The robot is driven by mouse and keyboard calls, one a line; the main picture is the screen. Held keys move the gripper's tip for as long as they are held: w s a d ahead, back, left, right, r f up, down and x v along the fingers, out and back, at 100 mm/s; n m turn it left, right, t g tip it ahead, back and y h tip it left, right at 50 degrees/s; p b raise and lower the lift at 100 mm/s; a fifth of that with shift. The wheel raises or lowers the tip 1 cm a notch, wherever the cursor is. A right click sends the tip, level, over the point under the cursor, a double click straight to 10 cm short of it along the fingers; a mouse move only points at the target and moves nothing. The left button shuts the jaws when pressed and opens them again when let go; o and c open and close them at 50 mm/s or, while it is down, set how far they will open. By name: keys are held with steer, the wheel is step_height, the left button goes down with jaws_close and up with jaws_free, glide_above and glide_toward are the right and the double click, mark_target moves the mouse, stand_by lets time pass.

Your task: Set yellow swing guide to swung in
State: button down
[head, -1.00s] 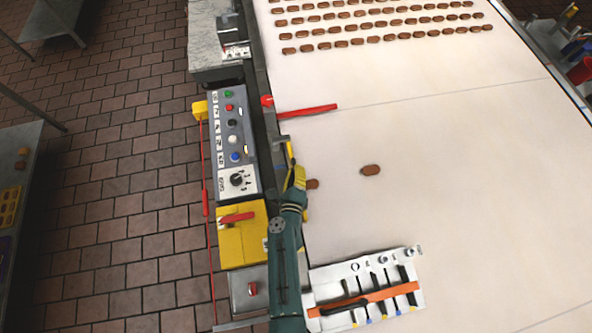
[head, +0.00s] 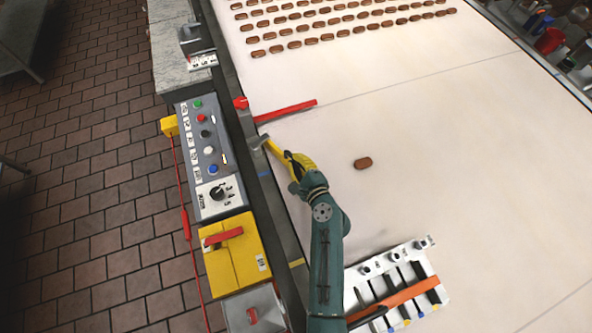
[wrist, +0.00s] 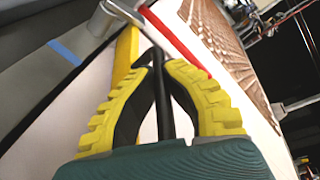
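The yellow swing guide (head: 275,147) is a short yellow bar on a grey pivot at the belt's left edge. It slants out over the white belt, its free end beside my gripper. In the wrist view the yellow bar (wrist: 126,52) runs just left of my fingertips, its lower part hidden behind the left finger. My gripper (head: 292,160) has yellow-and-black fingers, low over the belt. In the wrist view the fingertips (wrist: 160,60) are drawn together, with no held object clear between them. I cannot tell whether they touch the bar.
A red guide (head: 286,112) sticks out over the belt farther up. A control panel (head: 207,155) and a yellow box (head: 236,262) line the left side. A single brown biscuit (head: 363,163) lies to the right. A white rack (head: 430,262) with an orange bar stands near my arm.

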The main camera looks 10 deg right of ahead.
steer(key=shift+s+d+f, duration=0.1)
steer(key=shift+d+f, duration=0.1)
steer(key=shift+f, duration=0.05)
steer(key=c, duration=1.7)
jaws_free()
steer(key=o, duration=0.3)
steer(key=shift+d, duration=0.1)
steer(key=shift+o, duration=0.2)
steer(key=shift+r, duration=0.1)
steer(key=r, duration=0.9)
steer(key=shift+w+r, duration=0.1)
steer(key=shift+w, duration=0.25)
steer(key=shift+s+r, duration=0.2)
steer(key=shift+r, duration=0.3)
